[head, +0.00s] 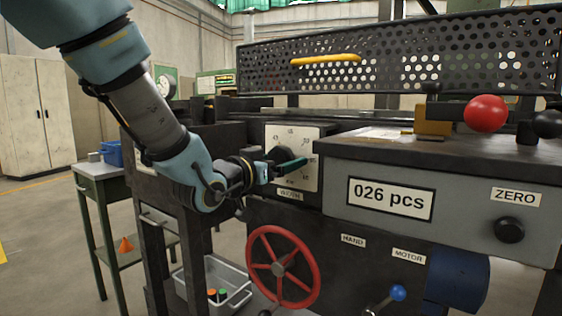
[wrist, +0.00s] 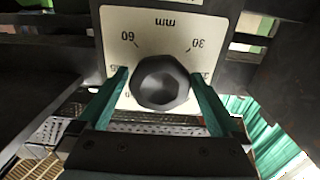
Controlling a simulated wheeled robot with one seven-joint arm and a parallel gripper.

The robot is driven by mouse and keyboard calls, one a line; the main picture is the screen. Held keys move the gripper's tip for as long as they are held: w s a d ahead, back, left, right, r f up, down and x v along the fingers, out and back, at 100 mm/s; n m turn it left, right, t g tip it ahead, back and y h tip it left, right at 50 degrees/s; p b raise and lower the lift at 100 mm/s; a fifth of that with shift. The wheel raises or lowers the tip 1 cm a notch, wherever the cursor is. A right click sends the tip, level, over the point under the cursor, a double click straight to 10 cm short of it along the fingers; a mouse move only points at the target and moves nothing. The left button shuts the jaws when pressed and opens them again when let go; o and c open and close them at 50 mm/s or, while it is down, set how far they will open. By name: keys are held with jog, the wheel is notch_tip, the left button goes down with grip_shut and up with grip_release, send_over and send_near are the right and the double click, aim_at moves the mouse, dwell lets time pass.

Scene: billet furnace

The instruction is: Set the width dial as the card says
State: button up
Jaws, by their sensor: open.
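The width dial (head: 298,142) is a pale square plate with a dark knob, on the front of the machine; a small label sits below it. In the wrist view the dial plate (wrist: 165,20) is upside down, with "mm", 60 and 30 legible. Its black faceted knob (wrist: 162,83) lies between the green fingers of my gripper (wrist: 158,75). The fingers are open, with a visible gap on each side of the knob. In the head view my gripper (head: 288,166) covers part of the dial. I cannot make out a pointer mark or a readable card.
A red handwheel (head: 283,268) is below the dial. A counter reading "026 pcs" (head: 391,198) and a ZERO knob (head: 509,230) are at right. A blue-tipped lever (head: 397,293) is lower right. A perforated guard (head: 400,65) with a yellow handle stands above.

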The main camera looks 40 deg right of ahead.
jog(key=c, duration=1.2)
jog(key=shift+o, duration=0.2)
jog(key=shift+f+m+b, duration=0.15)
jog(key=shift+m+b, duration=0.25)
jog(key=shift+b, duration=0.15)
jog(key=shift+f+m+b, duration=0.1)
jog(key=shift+m+b, duration=0.5)
jog(key=shift+b, duration=0.2)
jog(key=m+b, duration=0.2)
jog(key=b, duration=0.1)
jog(key=m+b, duration=0.4)
jog(key=shift+m, duration=0.4)
jog(key=shift+r, duration=0.2)
